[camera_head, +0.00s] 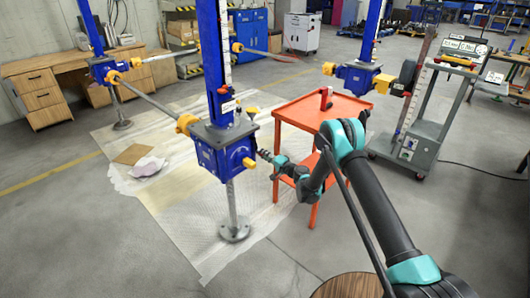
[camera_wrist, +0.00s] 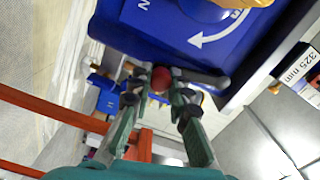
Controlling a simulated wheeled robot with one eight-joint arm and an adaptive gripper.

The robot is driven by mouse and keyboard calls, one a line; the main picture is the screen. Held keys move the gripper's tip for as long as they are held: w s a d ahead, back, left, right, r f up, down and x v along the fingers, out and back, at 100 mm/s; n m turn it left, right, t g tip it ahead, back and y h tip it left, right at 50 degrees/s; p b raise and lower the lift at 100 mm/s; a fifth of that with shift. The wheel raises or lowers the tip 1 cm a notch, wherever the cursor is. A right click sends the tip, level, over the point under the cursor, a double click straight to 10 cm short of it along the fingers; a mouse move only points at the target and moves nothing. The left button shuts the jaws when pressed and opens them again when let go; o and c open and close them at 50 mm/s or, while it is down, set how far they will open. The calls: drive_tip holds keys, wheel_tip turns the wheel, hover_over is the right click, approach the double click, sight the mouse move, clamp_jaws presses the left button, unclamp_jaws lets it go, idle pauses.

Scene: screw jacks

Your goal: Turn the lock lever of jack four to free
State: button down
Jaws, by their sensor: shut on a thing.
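The nearest blue jack (camera_head: 220,150) stands on a post with a round foot, left of centre in the head view. Its blue housing (camera_wrist: 150,25) fills the top of the wrist view, with a white curved arrow. Against its lower edge is a dark lever (camera_wrist: 208,79) with a red ball knob (camera_wrist: 160,78). My gripper (camera_wrist: 158,97) has one finger on each side of the knob, shut on the lever at its knob end. In the head view my gripper (camera_head: 264,155) reaches the jack's right side; the lever is too small to make out there. I cannot read the jack's number.
An orange table (camera_head: 325,112) with a red item (camera_head: 325,98) stands right of the jack, beside my arm. Other blue jacks (camera_head: 360,78) are joined by shafts (camera_head: 155,102). A grey cart (camera_head: 405,140) stands at right. The front left floor is clear.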

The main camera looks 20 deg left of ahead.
drive_tip(key=shift+s+a+f+m, duration=0.15)
drive_tip(key=shift+s+m, duration=0.3)
drive_tip(key=shift+m, duration=0.3)
drive_tip(key=shift+s+a+f+m, duration=0.15)
drive_tip(key=shift+s+m, duration=0.3)
drive_tip(key=shift+m, duration=0.3)
drive_tip(key=shift+s+r, duration=0.1)
drive_tip(key=c, duration=1.4)
unclamp_jaws()
